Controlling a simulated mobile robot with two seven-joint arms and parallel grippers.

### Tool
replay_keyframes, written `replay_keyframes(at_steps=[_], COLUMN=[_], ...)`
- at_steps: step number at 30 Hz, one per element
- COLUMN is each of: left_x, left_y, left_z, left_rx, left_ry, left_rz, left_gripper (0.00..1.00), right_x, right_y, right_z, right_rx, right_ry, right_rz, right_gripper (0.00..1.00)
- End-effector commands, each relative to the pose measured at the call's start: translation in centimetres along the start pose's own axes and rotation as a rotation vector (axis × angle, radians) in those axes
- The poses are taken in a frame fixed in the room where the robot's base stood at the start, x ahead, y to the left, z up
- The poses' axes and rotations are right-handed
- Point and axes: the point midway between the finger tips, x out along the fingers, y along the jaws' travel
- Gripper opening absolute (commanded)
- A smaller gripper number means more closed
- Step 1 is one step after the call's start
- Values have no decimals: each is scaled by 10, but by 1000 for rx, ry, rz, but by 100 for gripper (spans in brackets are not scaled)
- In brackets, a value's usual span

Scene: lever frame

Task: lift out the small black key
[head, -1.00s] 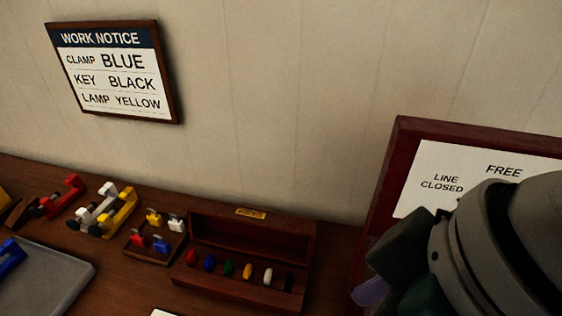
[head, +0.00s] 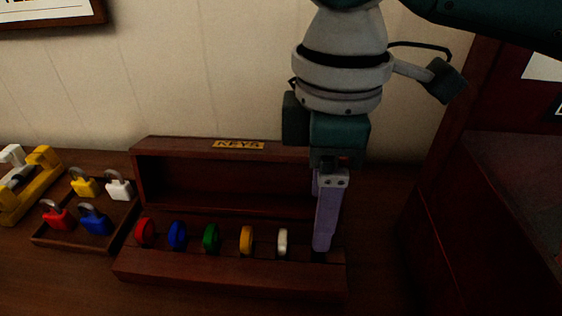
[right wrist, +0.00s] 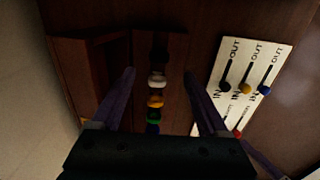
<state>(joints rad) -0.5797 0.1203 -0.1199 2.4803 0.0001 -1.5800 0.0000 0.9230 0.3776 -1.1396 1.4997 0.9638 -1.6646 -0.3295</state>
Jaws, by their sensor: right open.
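The small black key (head: 319,257) is a dark shape at the right end of the key row in the wooden key box (head: 240,272). It is mostly hidden behind my fingers in the head view. In the right wrist view the black key (right wrist: 158,56) is a faint dark shape beyond the white key. My right gripper (head: 323,248) points down over the right end of the box. In the right wrist view its two fingers (right wrist: 158,74) stand apart on either side of the row, with nothing gripped. My left gripper is not in view.
Red, blue, green, yellow and white keys (head: 282,242) stand left of the fingers. The raised box lid (head: 160,148) is behind. A padlock tray (head: 75,243) is at left; a dark red frame (head: 440,190) is at right. The wrist view shows a white IN/OUT panel (right wrist: 252,62).

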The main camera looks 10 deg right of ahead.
Motion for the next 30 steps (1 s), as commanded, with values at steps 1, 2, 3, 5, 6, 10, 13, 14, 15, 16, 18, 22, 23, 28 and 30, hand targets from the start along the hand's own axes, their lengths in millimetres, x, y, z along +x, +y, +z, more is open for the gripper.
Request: replay_keyframes(at_steps=[1, 2, 3, 5, 6, 10, 13, 14, 15, 16, 18, 22, 23, 28, 30], left_x=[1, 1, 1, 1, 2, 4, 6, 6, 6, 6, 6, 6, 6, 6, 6], left_y=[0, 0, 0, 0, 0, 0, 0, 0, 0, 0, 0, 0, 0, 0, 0], left_z=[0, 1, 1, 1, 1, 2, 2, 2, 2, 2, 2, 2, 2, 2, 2], left_rx=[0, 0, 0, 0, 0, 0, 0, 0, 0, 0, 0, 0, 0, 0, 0], left_ry=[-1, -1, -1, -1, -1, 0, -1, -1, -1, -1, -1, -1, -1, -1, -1], left_rz=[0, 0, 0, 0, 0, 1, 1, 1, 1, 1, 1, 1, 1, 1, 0], left_gripper=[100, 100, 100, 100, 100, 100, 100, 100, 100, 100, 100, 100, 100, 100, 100], right_x=[5, 7, 10, 17, 23, 45, 57, 58, 60, 60, 60, 60, 60, 60, 60], right_y=[0, 0, 0, 0, 0, 1, 0, 0, 0, 1, 1, 1, 1, 1, 1], right_z=[0, 0, 0, 2, 3, 7, 6, 6, 6, 6, 6, 6, 6, 6, 6], right_rx=[0, 0, 0, 1, 1, 1, -1, -2, -2, -2, -2, -2, -2, -1, -1], right_ry=[1, 0, -1, 0, -2, -1, 0, 1, 1, 1, 1, 1, 1, 1, 1], right_rz=[0, 0, 0, 0, -1, -1, 0, 0, 1, 1, 2, 2, 2, 2, 2], right_gripper=[78, 78, 78, 78, 78, 78, 78, 78, 78, 78, 78, 76, 73, 54, 46])
